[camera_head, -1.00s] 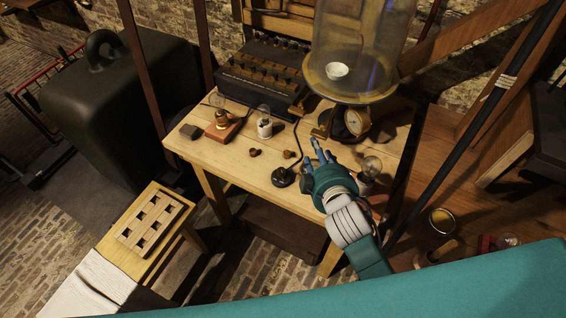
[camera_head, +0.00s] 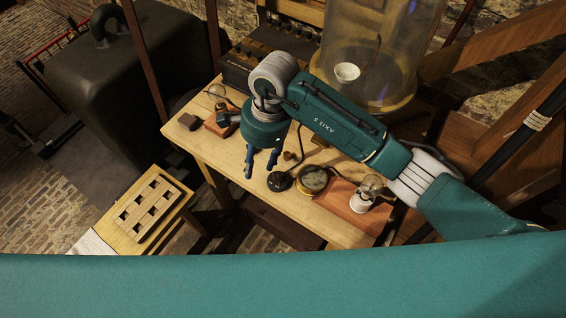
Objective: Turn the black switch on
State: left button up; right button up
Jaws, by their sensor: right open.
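A small round black piece (camera_head: 279,181) with a cord lies near the front edge of the wooden table (camera_head: 325,222); it looks like the black switch. Whether it is on or off is too small to tell. My right gripper (camera_head: 261,168) points down over the table's front edge, just left of the black piece and apart from it. Its two blue fingers are spread with nothing between them. My right arm crosses the table from the right and hides part of its middle. My left gripper is not in view.
A round brass dial (camera_head: 313,179) lies right of the black piece. A bulb on a white holder (camera_head: 361,201) stands farther right. A large glass jar (camera_head: 370,50) stands at the back. A bulb stand (camera_head: 217,124) and a dark block (camera_head: 188,122) are at the left.

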jog(key=h, duration=0.2)
send_over(277, 175)
jog(key=shift+t, duration=0.3)
notch_tip(277, 175, down, 9)
jog(key=p, duration=0.3)
jog(key=shift+f, duration=0.65)
jog(key=shift+c, duration=0.5)
